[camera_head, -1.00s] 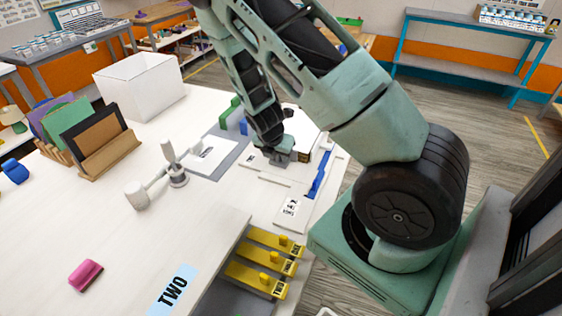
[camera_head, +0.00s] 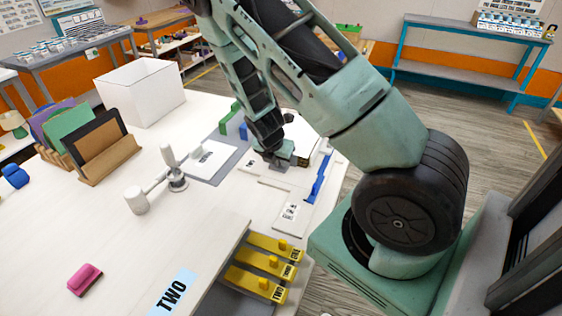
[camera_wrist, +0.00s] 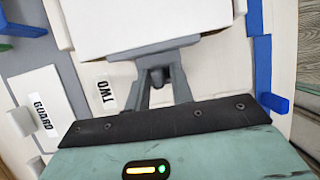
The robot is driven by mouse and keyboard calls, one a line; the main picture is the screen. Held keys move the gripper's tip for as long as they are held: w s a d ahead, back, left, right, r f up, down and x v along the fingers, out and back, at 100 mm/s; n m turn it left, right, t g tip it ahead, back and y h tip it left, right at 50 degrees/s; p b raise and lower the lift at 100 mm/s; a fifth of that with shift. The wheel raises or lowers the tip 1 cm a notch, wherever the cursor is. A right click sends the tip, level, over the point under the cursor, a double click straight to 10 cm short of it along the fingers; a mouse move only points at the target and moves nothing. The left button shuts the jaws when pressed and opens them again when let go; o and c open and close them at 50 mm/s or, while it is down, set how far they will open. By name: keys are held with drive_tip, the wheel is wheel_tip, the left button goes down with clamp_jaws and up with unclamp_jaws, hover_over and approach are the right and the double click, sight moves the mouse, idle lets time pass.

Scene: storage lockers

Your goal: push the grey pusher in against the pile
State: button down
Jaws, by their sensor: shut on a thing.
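The grey pusher (camera_wrist: 152,50) shows in the wrist view as a wide bar with a short upright grip behind it. My gripper (camera_wrist: 163,84) is shut on that grip, one dark finger on each side. The white pile (camera_wrist: 150,20) lies just beyond the bar, and its near edge meets the bar in the picture; I cannot tell whether they press together. In the head view my gripper (camera_head: 280,160) is low over the right part of the table, beside the pile (camera_head: 306,142). The pusher is mostly hidden there.
A blue rail (camera_wrist: 263,70) runs along the right of the pile, with a blue block at its near end. A "GUARD" card (camera_wrist: 42,104) and a "TWO" label (camera_wrist: 106,94) lie to the left. Yellow "TWO" pieces (camera_head: 268,262) and a grey-and-white lever (camera_head: 173,170) stand nearer.

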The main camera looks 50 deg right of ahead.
drive_tip(key=c, duration=1.6)
unclamp_jaws()
drive_tip(key=shift+f, duration=0.7)
drive_tip(key=shift+c, duration=0.2)
drive_tip(key=r+p, duration=0.2)
drive_tip(key=shift+w+d+r+p, duration=0.15)
drive_tip(key=shift+w+p, duration=0.15)
drive_tip(key=shift+s+r+p, duration=0.15)
drive_tip(key=shift+r+p, duration=1.05)
drive_tip(key=shift+r, duration=0.25)
